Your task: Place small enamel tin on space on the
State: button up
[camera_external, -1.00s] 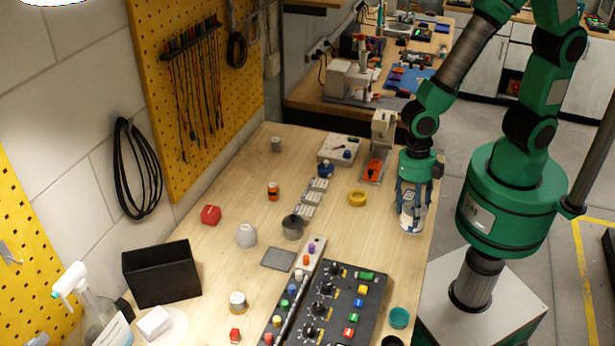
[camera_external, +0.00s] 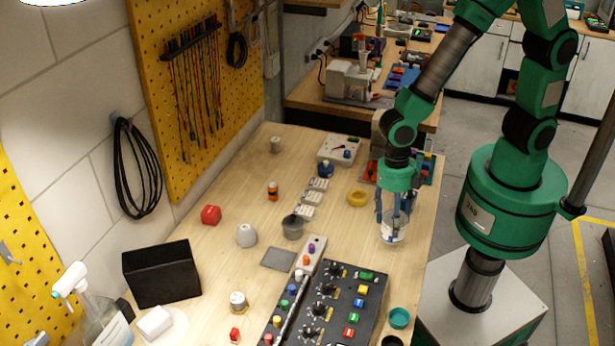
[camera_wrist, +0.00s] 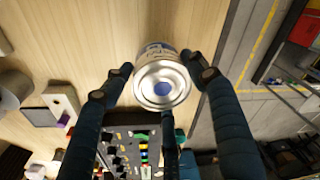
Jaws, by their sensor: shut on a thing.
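My gripper (camera_external: 395,212) is shut on a small white tin (camera_external: 392,233) with a printed label, over the right side of the bench. In the wrist view the tin (camera_wrist: 162,82) sits between my fingers, its round metal end with a blue spot facing the camera. The fingers cover part of the tin's sides. Whether its base touches the bench I cannot tell. The task does not fully name the place; a dark grey square pad (camera_external: 278,258) lies bare on the bench, left of the tin.
A control panel (camera_external: 345,300) with knobs and coloured buttons stands in front of the tin. A grey cup (camera_external: 293,227), a yellow ring (camera_external: 357,198), a teal cup (camera_external: 399,318) and white blocks (camera_external: 313,197) are nearby. The bench between the grey cup and the tin is clear.

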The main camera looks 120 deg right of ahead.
jog(key=shift+f, duration=1.55)
jog(key=shift+f+b, duration=0.2)
jog(key=shift+b, duration=0.2)
jog(key=o, duration=1.4)
jog(key=shift+o, duration=0.2)
jog(key=shift+r, duration=0.2)
jog(key=r, duration=0.4)
jog(key=d+r+p, duration=0.1)
jog(key=r, duration=0.3)
jog(key=r+p, duration=0.1)
jog(key=r, duration=0.2)
jog(key=shift+w+d+r, duration=0.1)
jog(key=shift+d+r, duration=0.25)
jog(key=shift+r, duration=0.05)
jog(key=shift+r, duration=0.1)
